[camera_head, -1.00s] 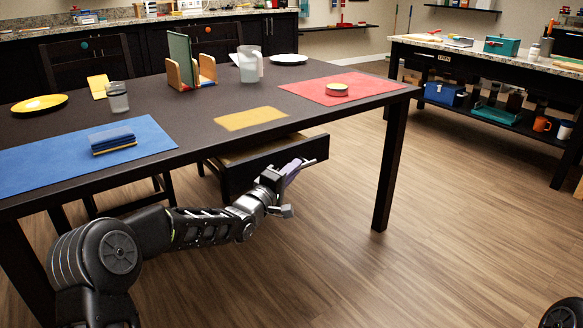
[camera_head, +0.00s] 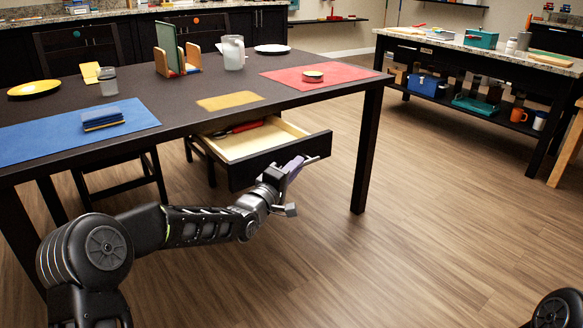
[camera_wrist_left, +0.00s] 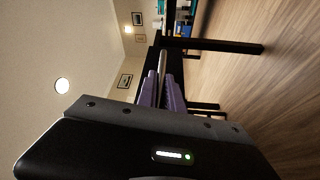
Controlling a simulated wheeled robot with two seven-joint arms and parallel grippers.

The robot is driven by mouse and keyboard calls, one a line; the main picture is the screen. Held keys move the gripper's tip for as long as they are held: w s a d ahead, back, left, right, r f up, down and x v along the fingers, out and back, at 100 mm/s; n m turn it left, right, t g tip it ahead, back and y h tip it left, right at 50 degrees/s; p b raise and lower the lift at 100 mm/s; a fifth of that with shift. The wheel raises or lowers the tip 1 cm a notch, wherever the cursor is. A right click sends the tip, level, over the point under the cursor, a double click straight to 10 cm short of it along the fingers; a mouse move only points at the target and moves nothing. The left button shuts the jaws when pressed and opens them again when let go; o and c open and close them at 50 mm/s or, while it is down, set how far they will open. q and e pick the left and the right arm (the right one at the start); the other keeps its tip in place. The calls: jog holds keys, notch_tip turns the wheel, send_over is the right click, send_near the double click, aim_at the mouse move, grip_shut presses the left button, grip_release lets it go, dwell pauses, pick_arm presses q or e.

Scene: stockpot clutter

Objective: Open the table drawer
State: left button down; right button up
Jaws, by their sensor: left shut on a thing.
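The table drawer (camera_head: 277,162) is pulled out from under the dark table (camera_head: 181,115). Its front is dark and its inside is light wood. A red item (camera_head: 246,127) lies in the back of the drawer. My left gripper (camera_head: 297,168) is at the right part of the drawer front, shut on the drawer handle. In the left wrist view, the purple fingers (camera_wrist_left: 162,92) are closed around the handle bar (camera_wrist_left: 163,63). The handle is mostly hidden by the fingers in the head view. My right gripper is out of view.
A table leg (camera_head: 367,150) stands right of the drawer. The floor in front is clear.

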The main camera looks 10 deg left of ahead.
pick_arm(q)
jog(key=shift+d+r, duration=0.1)
jog(key=shift+r, duration=0.1)
jog(key=c, duration=1.5)
grip_release()
jog(key=shift+f, duration=0.1)
jog(key=p+v, duration=0.2)
jog(key=v, duration=0.5)
jog(key=shift+s, duration=0.4)
